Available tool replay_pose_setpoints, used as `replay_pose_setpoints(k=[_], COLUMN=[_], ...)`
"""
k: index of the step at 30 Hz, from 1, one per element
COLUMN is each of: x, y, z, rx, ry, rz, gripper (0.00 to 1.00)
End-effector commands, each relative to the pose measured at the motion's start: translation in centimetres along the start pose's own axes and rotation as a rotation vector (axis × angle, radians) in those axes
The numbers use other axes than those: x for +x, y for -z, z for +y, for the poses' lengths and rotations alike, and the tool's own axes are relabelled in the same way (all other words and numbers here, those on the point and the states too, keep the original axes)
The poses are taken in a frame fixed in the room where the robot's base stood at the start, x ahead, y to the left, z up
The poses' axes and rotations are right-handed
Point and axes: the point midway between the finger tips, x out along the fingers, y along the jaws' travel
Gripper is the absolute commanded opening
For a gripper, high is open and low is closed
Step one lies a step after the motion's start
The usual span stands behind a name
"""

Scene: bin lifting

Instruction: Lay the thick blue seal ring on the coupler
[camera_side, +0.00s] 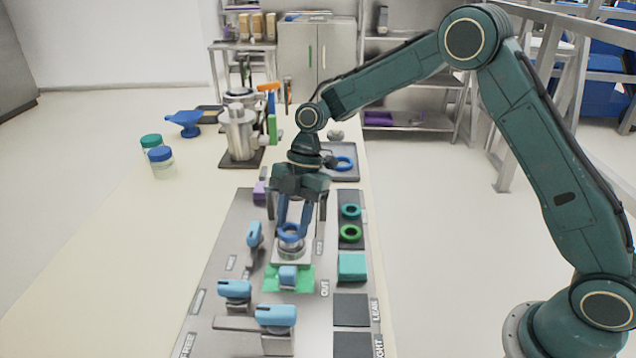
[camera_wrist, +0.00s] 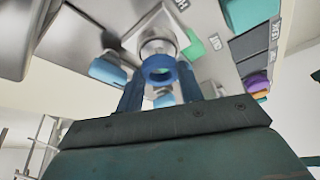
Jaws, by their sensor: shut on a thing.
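My gripper (camera_side: 291,228) points down over the steel panel, its blue fingers shut on a blue seal ring (camera_side: 291,239). In the wrist view the thick blue ring (camera_wrist: 171,72) sits between the fingertips of my gripper (camera_wrist: 160,78). The coupler (camera_side: 291,252) is a silver round fitting on a pale block, directly below the ring. It also shows in the wrist view (camera_wrist: 157,45), partly hidden behind the ring. I cannot tell whether the ring touches the coupler or hovers just above it.
Blue-handled valves (camera_side: 276,315) stand on the panel in front and to the left. A teal ring (camera_side: 350,211) and a green ring (camera_side: 351,233) lie on dark pads at right. Another blue ring (camera_side: 344,163) lies on a tray behind. Metal pots (camera_side: 239,135) and jars (camera_side: 160,160) stand farther left.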

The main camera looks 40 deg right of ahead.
Motion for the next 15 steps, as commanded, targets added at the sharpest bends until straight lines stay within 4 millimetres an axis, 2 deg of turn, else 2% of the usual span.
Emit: replay_pose_setpoints(k=[15], x=[0.44], y=[-0.17], z=[-0.02], rx=[0.0], ry=[0.001], rz=[0.0], gripper=[0.15])
